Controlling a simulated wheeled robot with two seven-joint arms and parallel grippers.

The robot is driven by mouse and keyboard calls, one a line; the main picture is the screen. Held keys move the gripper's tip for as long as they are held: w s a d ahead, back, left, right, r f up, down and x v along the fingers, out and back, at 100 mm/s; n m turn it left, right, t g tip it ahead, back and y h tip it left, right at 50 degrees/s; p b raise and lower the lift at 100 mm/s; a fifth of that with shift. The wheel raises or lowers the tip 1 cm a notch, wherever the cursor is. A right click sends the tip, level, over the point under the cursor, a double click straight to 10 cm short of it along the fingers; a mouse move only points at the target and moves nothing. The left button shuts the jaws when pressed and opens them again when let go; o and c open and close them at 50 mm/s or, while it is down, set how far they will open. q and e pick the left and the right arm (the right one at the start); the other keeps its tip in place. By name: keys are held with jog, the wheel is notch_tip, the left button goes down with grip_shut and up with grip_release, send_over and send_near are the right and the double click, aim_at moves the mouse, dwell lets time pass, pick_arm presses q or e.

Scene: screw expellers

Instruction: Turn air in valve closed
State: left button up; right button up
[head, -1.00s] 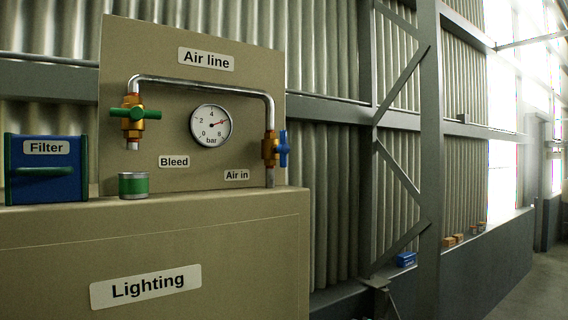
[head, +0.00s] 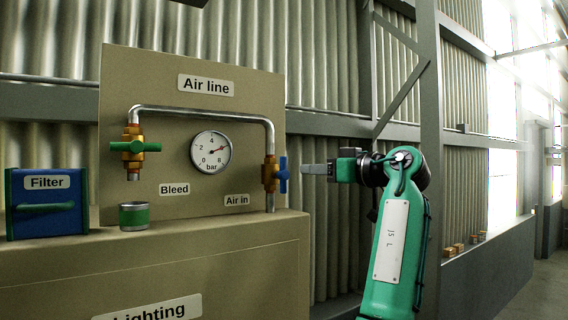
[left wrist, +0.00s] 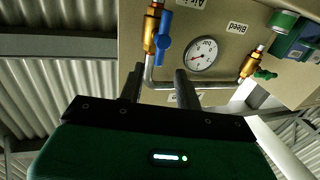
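The air in valve (head: 269,174) is a brass body with a blue handle (head: 283,175), on the right vertical leg of the pipe, beside the "Air in" label. In the left wrist view, the blue handle (left wrist: 163,30) lies roughly along the pipe, beyond the fingertips. My left gripper (head: 303,169) is just right of the handle in the head view, pointing at it with a small apparent gap. In the left wrist view its two fingers (left wrist: 158,72) are apart with nothing between them. My right gripper is in neither view.
The gauge (head: 211,152) has its red needle between 4 and 8. The bleed valve (head: 134,147) with a green handle is on the left pipe leg. A green can (head: 133,216) and a blue filter box (head: 47,203) stand on the cabinet top.

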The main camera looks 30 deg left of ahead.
aim_at(283, 172)
pick_arm(q)
jog(key=a+p, duration=0.1)
jog(key=a, duration=0.2)
jog(key=a+p, duration=0.2)
jog(key=a, duration=0.1)
jog(key=w+a+p, duration=0.1)
jog(key=a, duration=0.2)
jog(key=shift+a+r, duration=0.15)
jog(key=shift+w+a+p, duration=0.15)
jog(key=shift+a+p, duration=0.15)
jog(key=shift+a, duration=0.15)
grip_shut()
